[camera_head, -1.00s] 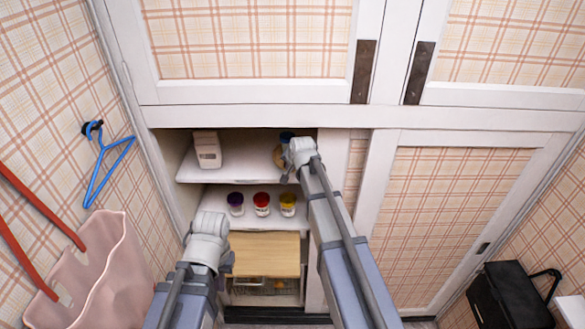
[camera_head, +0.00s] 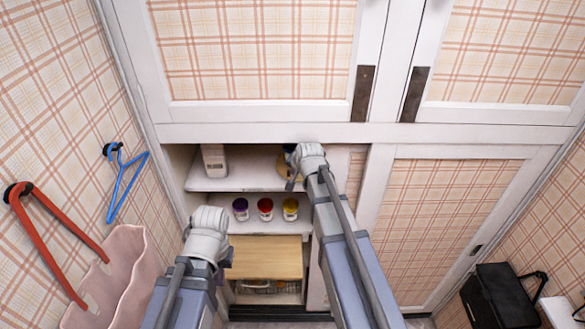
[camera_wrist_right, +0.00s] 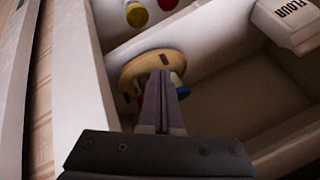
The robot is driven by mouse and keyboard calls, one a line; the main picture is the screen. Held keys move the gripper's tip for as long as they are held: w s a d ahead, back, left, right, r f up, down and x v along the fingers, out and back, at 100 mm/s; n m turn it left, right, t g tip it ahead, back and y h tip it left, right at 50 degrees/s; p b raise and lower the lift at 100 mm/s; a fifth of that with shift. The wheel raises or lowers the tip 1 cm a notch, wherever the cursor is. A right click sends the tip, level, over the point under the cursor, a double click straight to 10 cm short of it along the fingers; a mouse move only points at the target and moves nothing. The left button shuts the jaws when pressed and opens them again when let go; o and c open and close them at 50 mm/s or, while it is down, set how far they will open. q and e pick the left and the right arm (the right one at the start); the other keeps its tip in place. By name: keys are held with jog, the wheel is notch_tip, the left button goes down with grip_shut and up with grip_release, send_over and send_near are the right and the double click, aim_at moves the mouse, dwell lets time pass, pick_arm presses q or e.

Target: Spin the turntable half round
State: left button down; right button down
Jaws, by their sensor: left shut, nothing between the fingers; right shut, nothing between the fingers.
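The turntable (camera_head: 283,172), a round tan wooden disc, is on the upper shelf, mostly hidden behind my right gripper (camera_head: 292,183) in the head view. The right wrist view shows the turntable (camera_wrist_right: 135,68) with a blue-capped jar (camera_wrist_right: 180,85) and a partly hidden red-and-white item on it. My right gripper (camera_wrist_right: 162,75) is shut and empty, its fingertips over the disc between these items. I cannot tell whether they touch. My left gripper (camera_head: 226,258) is shut and empty, low in front of the cupboard opening.
A flour container (camera_head: 213,160) stands left on the upper shelf. Purple (camera_head: 240,208), red (camera_head: 265,208) and yellow (camera_head: 290,208) lidded jars stand on the shelf below. A wooden-fronted drawer (camera_head: 265,257) is underneath. The cupboard's side wall (camera_wrist_right: 70,60) is close to my right gripper.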

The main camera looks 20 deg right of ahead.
jog(key=s+a+f+n+g+b, duration=0.2)
jog(key=s+a+f+n+b, duration=0.2)
jog(key=s+f+b, duration=0.3)
jog(key=s+a+f+n+g+b, duration=0.3)
jog(key=s+a+f+b, duration=0.4)
jog(key=s, duration=0.5)
jog(key=s+a+f+n+g+h+b, duration=0.1)
jog(key=s+a+f+n+b, duration=0.4)
jog(key=s+f, duration=0.5)
jog(key=shift+a+f+n+g+b, duration=0.3)
jog(key=shift+f+n+g+b, duration=0.15)
jog(key=shift+g+b, duration=0.4)
jog(key=c, duration=1.6)
grip_release()
jog(key=shift+r, duration=0.1)
